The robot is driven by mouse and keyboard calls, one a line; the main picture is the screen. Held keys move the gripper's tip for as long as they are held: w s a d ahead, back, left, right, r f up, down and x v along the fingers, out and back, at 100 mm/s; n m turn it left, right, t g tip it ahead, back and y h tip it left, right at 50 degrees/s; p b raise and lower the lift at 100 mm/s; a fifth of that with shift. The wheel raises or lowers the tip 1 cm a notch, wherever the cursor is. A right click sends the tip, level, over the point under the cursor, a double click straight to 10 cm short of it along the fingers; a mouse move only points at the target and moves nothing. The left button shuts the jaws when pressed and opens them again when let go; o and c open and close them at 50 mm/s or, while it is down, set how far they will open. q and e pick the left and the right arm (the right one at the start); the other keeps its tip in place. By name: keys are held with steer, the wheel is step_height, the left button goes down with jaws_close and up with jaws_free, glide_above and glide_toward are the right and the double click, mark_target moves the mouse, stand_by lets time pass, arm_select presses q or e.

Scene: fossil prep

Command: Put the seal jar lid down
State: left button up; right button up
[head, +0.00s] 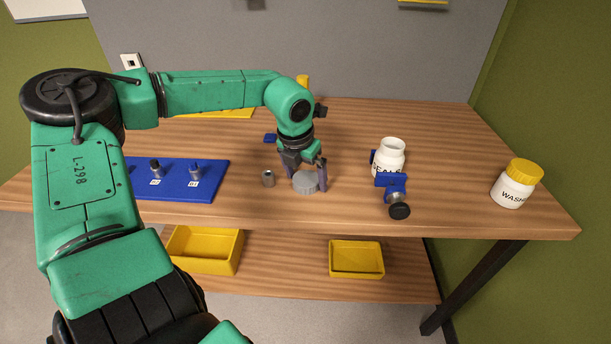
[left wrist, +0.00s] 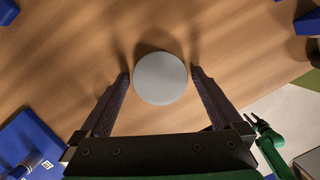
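The seal jar lid (head: 306,183) is a round grey disc on the wooden table, left of the jar. My left gripper (head: 308,186) points down at it with one finger on each side. In the left wrist view the lid (left wrist: 160,78) sits between the fingertips of the gripper (left wrist: 160,76), with a narrow gap on both sides, so the gripper looks open. The seal jar (head: 390,157) is white, upright and without a lid, in a blue clamp (head: 391,181) with a black knob.
A white wash jar (head: 511,191) with a yellow lid stands at the right. Yellow bins (head: 357,262) sit on the lower shelf.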

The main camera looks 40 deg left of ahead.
mark_target(299, 186)
arm_select(q)
steer(key=shift+r, duration=0.45)
steer(key=v, duration=1.1)
steer(key=shift+r, duration=0.2)
steer(key=shift+s, duration=0.1)
